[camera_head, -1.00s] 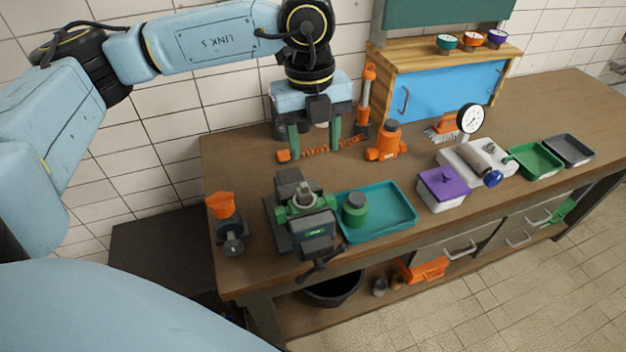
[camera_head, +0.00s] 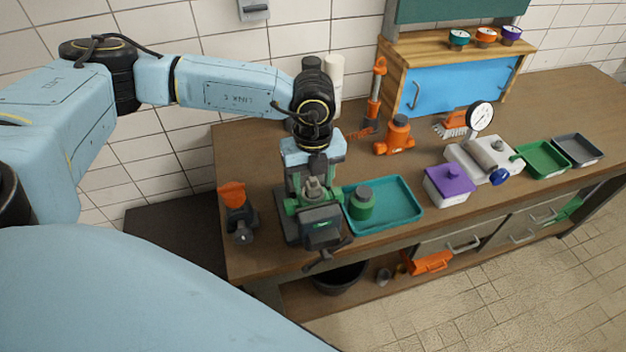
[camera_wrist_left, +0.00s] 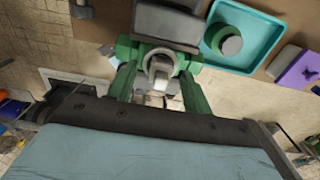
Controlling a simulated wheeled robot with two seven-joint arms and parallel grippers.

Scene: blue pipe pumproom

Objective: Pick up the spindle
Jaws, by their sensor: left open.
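A grey metal piece that looks like the spindle (camera_head: 314,188) stands upright in the green and dark grey vise (camera_head: 320,234) at the front left of the bench. My left gripper (camera_head: 312,178) is over the vise, pointing down. In the left wrist view its green fingers (camera_wrist_left: 158,76) are apart, one on each side of the grey spindle (camera_wrist_left: 161,68). I cannot tell whether they touch it. The vise (camera_wrist_left: 165,22) fills the top middle of that view. My right gripper is not in view.
A teal tray (camera_head: 405,217) with a green-grey round part (camera_head: 361,203) is right of the vise. An orange-topped tool (camera_head: 236,212) stands left of it. An orange bottle-shaped jack (camera_head: 397,135) and a purple-lidded box (camera_head: 449,185) are farther right.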

